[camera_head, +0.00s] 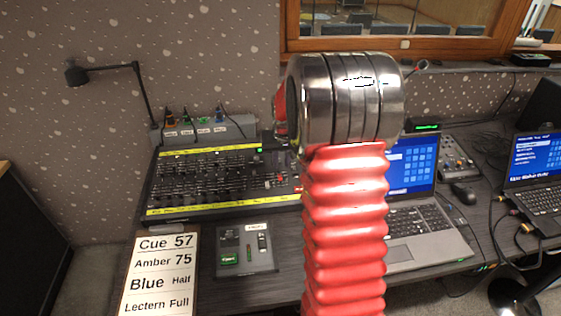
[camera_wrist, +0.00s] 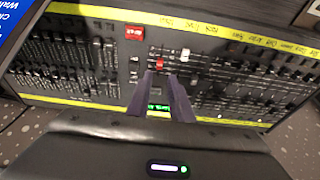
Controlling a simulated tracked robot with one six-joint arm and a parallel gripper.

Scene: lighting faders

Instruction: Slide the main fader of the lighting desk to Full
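The lighting desk (camera_head: 218,208) is a black fader board with yellow label strips, left of my arm in the head view. It fills much of the wrist view (camera_wrist: 250,116), seen from the opposite way up. There a red fader cap (camera_wrist: 159,63) sits just beyond my fingertips, and a white cap (camera_wrist: 185,54) is to its right. I cannot read which fader is the main one. My gripper (camera_wrist: 161,76) is open, with two dark fingers apart and desk surface showing between them. Contact with the red cap cannot be told.
A sign (camera_head: 160,270) reads Cue 57, Amber 75, Blue Half, Lectern Full. A small control box (camera_head: 230,268) lies in front of the desk. A laptop (camera_head: 425,245) stands to the right. A lamp (camera_head: 78,76) leans over the left end. A red button (camera_wrist: 134,33) sits near the faders.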

